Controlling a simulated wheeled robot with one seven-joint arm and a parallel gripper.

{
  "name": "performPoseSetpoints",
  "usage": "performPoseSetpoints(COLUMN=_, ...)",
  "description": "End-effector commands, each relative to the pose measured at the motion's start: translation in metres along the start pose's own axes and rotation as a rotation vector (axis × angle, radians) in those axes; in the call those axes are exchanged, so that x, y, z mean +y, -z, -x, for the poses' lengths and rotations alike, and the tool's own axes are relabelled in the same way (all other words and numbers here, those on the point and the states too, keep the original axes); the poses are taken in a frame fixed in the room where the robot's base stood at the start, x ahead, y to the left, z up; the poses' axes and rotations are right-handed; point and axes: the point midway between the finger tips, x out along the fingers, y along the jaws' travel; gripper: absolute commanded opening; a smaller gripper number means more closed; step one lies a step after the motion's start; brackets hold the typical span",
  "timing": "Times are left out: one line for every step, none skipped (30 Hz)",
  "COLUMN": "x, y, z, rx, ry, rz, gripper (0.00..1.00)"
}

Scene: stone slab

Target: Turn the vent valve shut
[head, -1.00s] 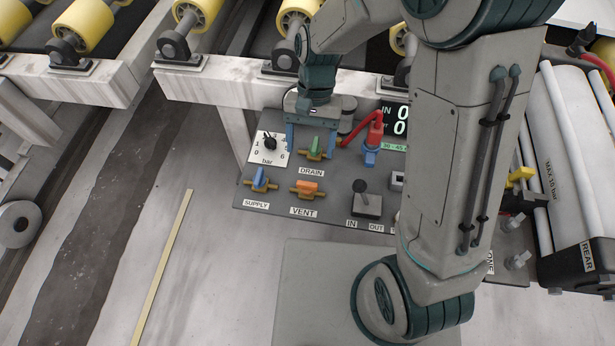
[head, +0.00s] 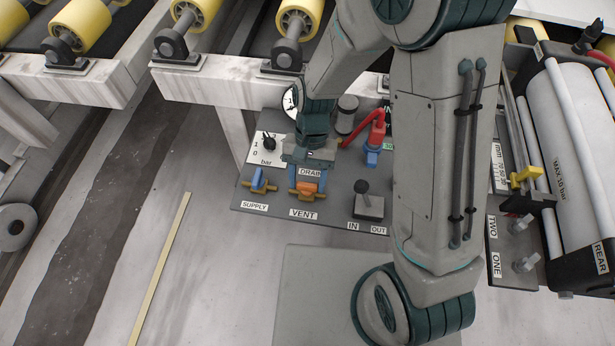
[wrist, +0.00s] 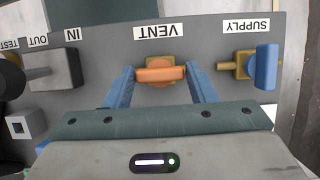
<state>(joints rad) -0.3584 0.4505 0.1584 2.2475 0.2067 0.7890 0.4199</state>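The vent valve has an orange handle (head: 308,189) on a brass body, above the VENT label on the grey panel (head: 338,210). In the wrist view the orange handle (wrist: 160,75) lies left to right, parallel to the label. My gripper (head: 307,185) is at the vent valve, its two blue fingers on either side of the handle. In the wrist view my gripper (wrist: 161,72) is open, with a small gap between each finger and the handle's ends. Whether either fingertip touches the handle is not clear.
The blue supply valve (head: 258,180) sits just left of the vent valve. A black-knobbed IN/OUT lever (head: 366,200) stands to the right, with a red and blue hose coupling (head: 375,140) behind it. My wrist hides the drain valve. A yellow-rollered conveyor (head: 75,25) runs behind.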

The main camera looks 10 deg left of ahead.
Motion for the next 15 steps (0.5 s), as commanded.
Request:
performPoseSetpoints(x=0.0000, y=0.0001, z=0.0001, rx=0.000, ry=0.000, rz=0.000, gripper=0.36)
performPoseSetpoints(x=0.0000, y=0.0001, z=0.0002, rx=0.000, ry=0.000, rz=0.000, gripper=0.27)
performPoseSetpoints(x=-0.0001, y=0.0001, z=0.0002, rx=0.000, ry=0.000, rz=0.000, gripper=0.24)
performPoseSetpoints(x=-0.0001, y=0.0001, z=0.0002, rx=0.000, ry=0.000, rz=0.000, gripper=0.24)
performPoseSetpoints(x=-0.0001, y=0.0001, z=0.0002, rx=0.000, ry=0.000, rz=0.000, gripper=0.24)
performPoseSetpoints(x=-0.0001, y=0.0001, z=0.0003, rx=0.000, ry=0.000, rz=0.001, gripper=0.24)
performPoseSetpoints(x=-0.0002, y=0.0001, z=0.0003, rx=0.000, ry=0.000, rz=0.002, gripper=0.24)
performPoseSetpoints(x=-0.0002, y=0.0001, z=0.0004, rx=0.000, ry=-0.001, rz=0.003, gripper=0.24)
performPoseSetpoints(x=-0.0003, y=0.0001, z=0.0005, rx=0.000, ry=-0.002, rz=0.007, gripper=0.24)
performPoseSetpoints(x=-0.0004, y=0.0000, z=0.0007, rx=0.000, ry=-0.004, rz=0.011, gripper=0.24)
performPoseSetpoints(x=-0.0004, y=0.0000, z=0.0008, rx=0.000, ry=-0.006, rz=0.016, gripper=0.24)
performPoseSetpoints(x=-0.0005, y=0.0000, z=0.0010, rx=0.001, ry=-0.010, rz=0.025, gripper=0.24)
performPoseSetpoints(x=-0.0006, y=0.0000, z=0.0011, rx=0.001, ry=-0.014, rz=0.034, gripper=0.24)
performPoseSetpoints(x=-0.0007, y=0.0000, z=0.0012, rx=0.001, ry=-0.018, rz=0.045, gripper=0.24)
performPoseSetpoints(x=-0.0009, y=-0.0001, z=0.0014, rx=0.000, ry=-0.024, rz=0.060, gripper=0.24)
